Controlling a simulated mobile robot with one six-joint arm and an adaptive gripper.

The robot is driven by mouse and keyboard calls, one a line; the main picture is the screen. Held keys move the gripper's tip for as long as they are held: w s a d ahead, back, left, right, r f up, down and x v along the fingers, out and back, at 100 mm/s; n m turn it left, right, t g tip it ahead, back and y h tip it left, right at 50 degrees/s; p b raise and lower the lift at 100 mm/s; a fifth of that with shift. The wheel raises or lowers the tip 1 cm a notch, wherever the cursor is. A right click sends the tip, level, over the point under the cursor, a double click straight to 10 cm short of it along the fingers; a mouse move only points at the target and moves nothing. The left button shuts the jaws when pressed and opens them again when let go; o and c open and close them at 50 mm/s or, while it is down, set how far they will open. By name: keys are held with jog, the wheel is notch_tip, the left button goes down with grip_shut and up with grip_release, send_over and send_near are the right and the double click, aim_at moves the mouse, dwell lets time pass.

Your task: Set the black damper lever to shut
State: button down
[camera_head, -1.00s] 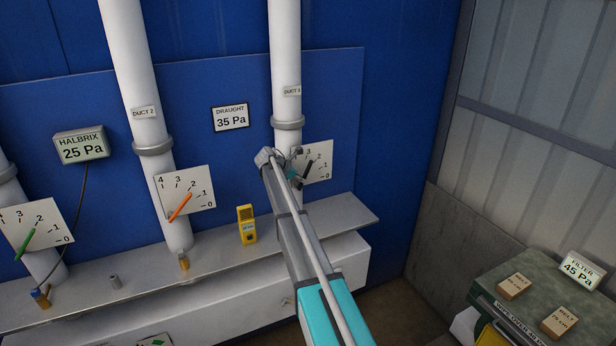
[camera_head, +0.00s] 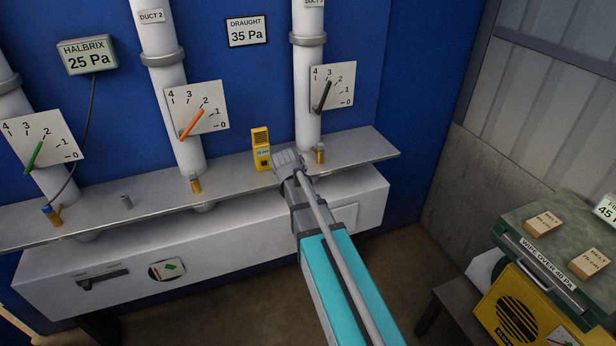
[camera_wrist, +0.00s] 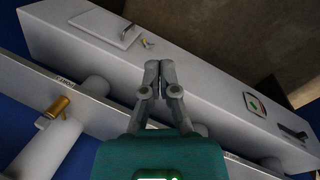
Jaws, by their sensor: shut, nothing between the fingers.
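The black damper lever (camera_head: 323,97) is on a white dial plate (camera_head: 347,99) marked 4 to 0, on the right-hand duct (camera_head: 307,70). Its tip points up and right, between the 3 and 2 marks. My gripper (camera_head: 286,158) is below and left of this dial, over the grey ledge and well apart from the lever. In the wrist view my gripper (camera_wrist: 160,66) has its fingers together, with nothing between them. The black lever does not show in the wrist view.
An orange lever (camera_head: 191,125) and a green lever (camera_head: 33,158) are on the other dials. A yellow handheld meter (camera_head: 261,149) stands on the ledge (camera_head: 225,182), just left of my gripper. A brass fitting (camera_head: 320,153) is under the right-hand duct.

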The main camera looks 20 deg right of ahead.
jog(key=s+a+f+m+y+b, duration=0.1)
jog(key=s+a+f+m+b, duration=0.1)
jog(key=s, duration=0.5)
jog(key=s+a+f+m+y+b, duration=0.1)
jog(key=s+a+f+m, duration=0.2)
jog(key=s+a, duration=0.2)
jog(key=shift+s+a+f+m+y+b, duration=0.15)
jog(key=shift+s+f+m+y+b, duration=0.2)
jog(key=shift+s, duration=0.55)
